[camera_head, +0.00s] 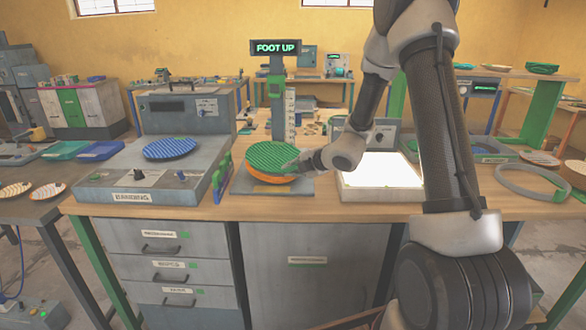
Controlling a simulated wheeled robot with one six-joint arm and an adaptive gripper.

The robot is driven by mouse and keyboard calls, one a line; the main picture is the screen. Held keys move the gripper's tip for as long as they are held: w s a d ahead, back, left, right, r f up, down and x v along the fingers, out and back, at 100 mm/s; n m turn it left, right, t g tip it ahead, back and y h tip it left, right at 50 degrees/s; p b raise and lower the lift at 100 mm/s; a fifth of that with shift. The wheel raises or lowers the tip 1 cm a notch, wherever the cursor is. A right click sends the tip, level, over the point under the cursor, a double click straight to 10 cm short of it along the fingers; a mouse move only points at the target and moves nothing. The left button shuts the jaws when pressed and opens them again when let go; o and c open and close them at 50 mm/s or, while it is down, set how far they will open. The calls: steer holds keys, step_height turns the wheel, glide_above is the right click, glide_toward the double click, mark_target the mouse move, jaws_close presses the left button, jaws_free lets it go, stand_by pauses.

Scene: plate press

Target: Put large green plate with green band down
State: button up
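A large green plate (268,156) with a ribbed face is at the press stand in the middle of the bench. It lies over an orange round piece (270,179), and I cannot tell whether the two touch. My gripper (294,166) reaches in from the right and meets the plate's right rim. Its fingers are small and partly hidden, so I cannot tell whether they are closed on the rim. The plate's green band cannot be made out.
A stand with a "FOOT UP" display (276,47) rises behind the plate. A banding machine (150,183) with a blue plate (170,148) is left. A lit white panel (382,170) is right, with a grey ring (531,194) beyond. Some bench top in front is clear.

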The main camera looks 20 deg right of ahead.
steer(key=shift+r, duration=0.1)
steer(key=shift+r, duration=0.3)
steer(key=v, duration=1.2)
steer(key=s+a+r+n+g+y, duration=0.1)
steer(key=s+a+r+n+g, duration=0.25)
steer(key=s+n, duration=0.75)
steer(key=s+a+r+n+g+y, duration=0.15)
steer(key=s+r+n, duration=0.4)
steer(key=n, duration=0.85)
steer(key=s+d+r+n+h, duration=0.1)
steer(key=s+d+n+h, duration=0.3)
steer(key=s+n, duration=0.3)
steer(key=s+d+r+n+g+h, duration=0.1)
steer(key=s+d+n+h, duration=0.3)
steer(key=n, duration=1.2)
steer(key=s+d+r, duration=0.1)
steer(key=s+d, duration=0.2)
steer(key=shift+d+n, duration=0.25)
steer(key=shift+n, duration=0.05)
steer(key=shift+s, duration=0.15)
